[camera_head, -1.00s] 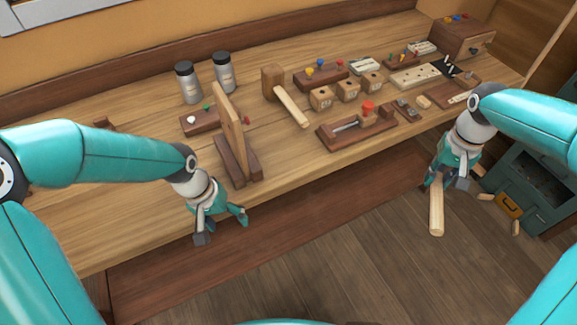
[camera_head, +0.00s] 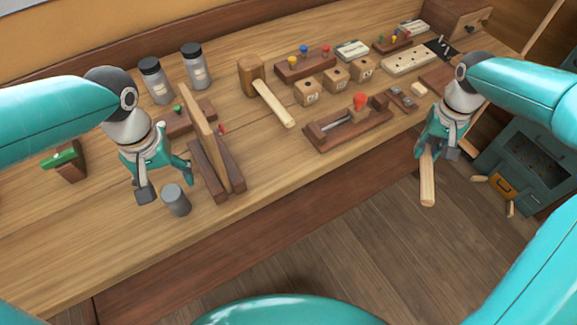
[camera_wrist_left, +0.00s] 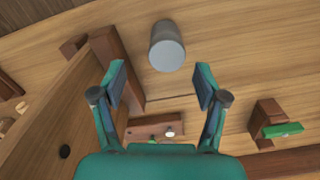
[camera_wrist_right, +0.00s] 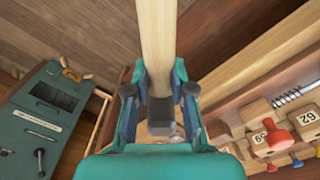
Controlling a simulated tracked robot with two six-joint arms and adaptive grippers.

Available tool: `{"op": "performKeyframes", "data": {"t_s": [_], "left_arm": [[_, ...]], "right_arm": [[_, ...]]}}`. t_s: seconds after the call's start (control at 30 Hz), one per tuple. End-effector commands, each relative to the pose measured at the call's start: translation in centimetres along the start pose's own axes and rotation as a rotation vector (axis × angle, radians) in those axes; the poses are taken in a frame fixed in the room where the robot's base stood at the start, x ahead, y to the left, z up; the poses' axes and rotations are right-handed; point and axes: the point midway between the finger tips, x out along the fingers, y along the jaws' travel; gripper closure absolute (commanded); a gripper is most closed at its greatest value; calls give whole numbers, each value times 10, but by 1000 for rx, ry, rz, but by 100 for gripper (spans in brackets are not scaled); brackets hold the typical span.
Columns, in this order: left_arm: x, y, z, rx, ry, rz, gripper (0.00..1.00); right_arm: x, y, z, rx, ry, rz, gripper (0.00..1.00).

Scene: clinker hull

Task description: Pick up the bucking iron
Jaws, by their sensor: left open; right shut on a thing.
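A plain grey metal cylinder (camera_head: 176,200), which I take for the bucking iron, stands on the bench near its front edge. My left gripper (camera_head: 166,183) is open and empty just behind and above it. In the left wrist view the cylinder (camera_wrist_left: 167,46) shows beyond the open fingertips (camera_wrist_left: 160,84), apart from them. My right gripper (camera_head: 432,150) is shut on a wooden-handled tool (camera_head: 428,180), beyond the bench's front edge. In the right wrist view its pale handle (camera_wrist_right: 157,45) runs up from the jaws, with a dark block (camera_wrist_right: 161,112) between the fingers.
An upright wooden board (camera_head: 207,137) in a dark stand is close to the right of my left gripper. A green-topped block (camera_head: 68,165) is to the left. A mallet (camera_head: 272,102), two jars and several labelled blocks stand further back. A teal cabinet (camera_head: 535,160) stands at right.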

Motion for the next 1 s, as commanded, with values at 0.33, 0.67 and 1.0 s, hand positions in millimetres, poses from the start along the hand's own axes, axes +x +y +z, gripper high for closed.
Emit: {"op": "performKeyframes", "data": {"t_s": [0.33,0.67,1.0], "left_arm": [[29,-5,1,-12,-2,0,27],[70,-9,2,-13,-4,0,27],[78,-9,1,-13,0,1,27]], "right_arm": [[-2,-7,-3,-13,2,0,100],[-7,-7,-3,-13,2,0,100],[-7,-7,-3,-13,2,0,100]]}}
